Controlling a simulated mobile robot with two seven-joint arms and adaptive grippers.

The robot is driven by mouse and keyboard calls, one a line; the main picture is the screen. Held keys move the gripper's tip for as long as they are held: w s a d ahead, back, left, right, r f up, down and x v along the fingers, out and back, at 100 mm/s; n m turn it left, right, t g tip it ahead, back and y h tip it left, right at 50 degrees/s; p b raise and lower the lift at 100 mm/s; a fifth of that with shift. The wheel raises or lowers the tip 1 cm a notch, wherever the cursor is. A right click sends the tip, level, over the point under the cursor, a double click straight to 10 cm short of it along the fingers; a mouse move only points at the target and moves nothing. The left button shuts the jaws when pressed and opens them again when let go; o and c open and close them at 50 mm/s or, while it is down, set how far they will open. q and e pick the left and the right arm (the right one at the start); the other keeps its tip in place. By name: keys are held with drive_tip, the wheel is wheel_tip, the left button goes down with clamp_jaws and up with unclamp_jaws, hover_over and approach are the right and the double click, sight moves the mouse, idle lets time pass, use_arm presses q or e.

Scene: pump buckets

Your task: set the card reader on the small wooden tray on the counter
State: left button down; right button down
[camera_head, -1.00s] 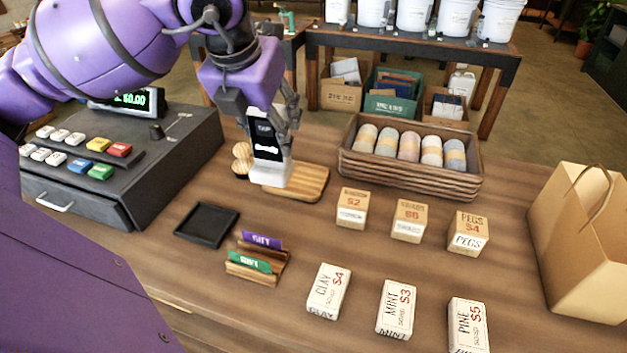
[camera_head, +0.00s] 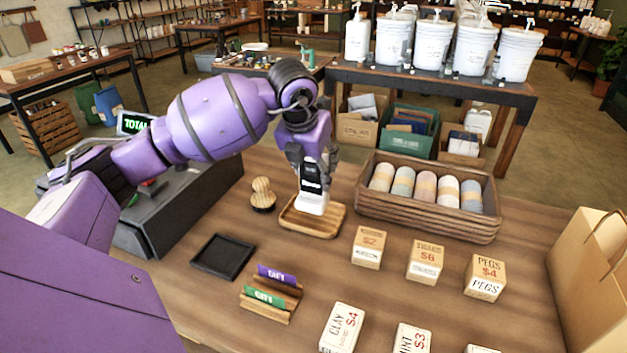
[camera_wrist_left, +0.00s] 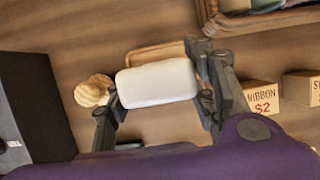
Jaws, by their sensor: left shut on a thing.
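The card reader (camera_head: 313,200), dark on top with a white lower end, stands roughly upright over the small wooden tray (camera_head: 333,230) on the counter. My left gripper (camera_head: 312,172) is shut on the card reader from above. In the left wrist view, the reader's white end (camera_wrist_left: 157,83) lies between the two fingers, and part of the tray (camera_wrist_left: 150,54) shows behind it. I cannot tell whether the reader's lower end touches the tray. My right gripper is not in view.
A wooden stamp-like knob (camera_head: 263,194) stands close left of the tray. A basket of rolls (camera_head: 420,215) is at the right, price boxes (camera_head: 368,247) in front, a black tray (camera_head: 223,257) and card holder (camera_head: 270,298) front left. The cash register (camera_head: 150,235) is further left.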

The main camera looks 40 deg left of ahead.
sight(314, 179)
use_arm(q)
drive_tip(key=shift+s+x, duration=0.2)
drive_tip(key=shift+x, duration=0.7)
drive_tip(key=shift+s+x, duration=0.15)
drive_tip(key=shift+x, duration=0.75)
drive_tip(key=shift+d+f, duration=0.15)
drive_tip(key=shift+f, duration=0.1)
drive_tip(key=shift+f, duration=0.15)
drive_tip(key=c, duration=0.8)
unclamp_jaws()
drive_tip(key=shift+o, duration=0.2)
drive_tip(key=shift+r, duration=0.4)
drive_tip(key=v, duration=1.1)
drive_tip(key=shift+s+r, duration=0.25)
drive_tip(key=shift+r, duration=0.05)
